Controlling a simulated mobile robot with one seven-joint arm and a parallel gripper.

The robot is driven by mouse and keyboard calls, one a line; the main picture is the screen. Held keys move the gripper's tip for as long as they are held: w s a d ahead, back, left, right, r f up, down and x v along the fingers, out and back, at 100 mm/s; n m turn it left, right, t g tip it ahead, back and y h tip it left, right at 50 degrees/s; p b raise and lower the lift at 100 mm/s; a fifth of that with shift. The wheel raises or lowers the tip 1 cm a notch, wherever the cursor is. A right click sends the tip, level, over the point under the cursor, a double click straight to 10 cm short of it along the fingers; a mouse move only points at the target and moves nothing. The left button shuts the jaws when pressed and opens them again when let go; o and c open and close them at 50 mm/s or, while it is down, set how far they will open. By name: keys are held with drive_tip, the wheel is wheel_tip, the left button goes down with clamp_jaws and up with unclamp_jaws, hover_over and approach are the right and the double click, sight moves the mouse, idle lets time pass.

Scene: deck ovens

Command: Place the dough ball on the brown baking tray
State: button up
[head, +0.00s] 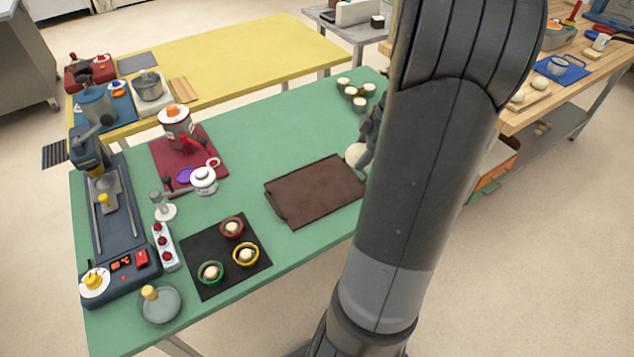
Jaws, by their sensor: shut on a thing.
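The dough ball (354,154) is pale and round. It shows at the far right corner of the brown baking tray (310,190), beside my gripper. My gripper (366,155) is shut on the dough ball, and my own arm hides most of it. I cannot tell whether the ball touches the tray or is held above it. The brown tray lies flat and empty on the green table, its right end partly behind my arm.
A black mat (215,285) with several small dough cups lies front left on the green table (270,135). A red mat (212,160) with a pot and white jar is behind it. Several pale balls (357,90) sit at the far edge.

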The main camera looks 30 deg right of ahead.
drive_tip(key=s+a+n, duration=0.2)
drive_tip(key=s, duration=0.1)
hover_over(314, 188)
drive_tip(key=d, duration=0.1)
drive_tip(key=shift+n+g, duration=0.3)
drive_tip(key=shift+g, duration=0.1)
drive_tip(key=f, duration=0.6)
drive_tip(key=shift+s+d+f, duration=0.15)
drive_tip(key=shift+s+f, duration=0.15)
drive_tip(key=shift+f, duration=2)
drive_tip(key=shift+f, duration=0.15)
drive_tip(key=o, duration=1)
drive_tip(key=shift+c, duration=0.2)
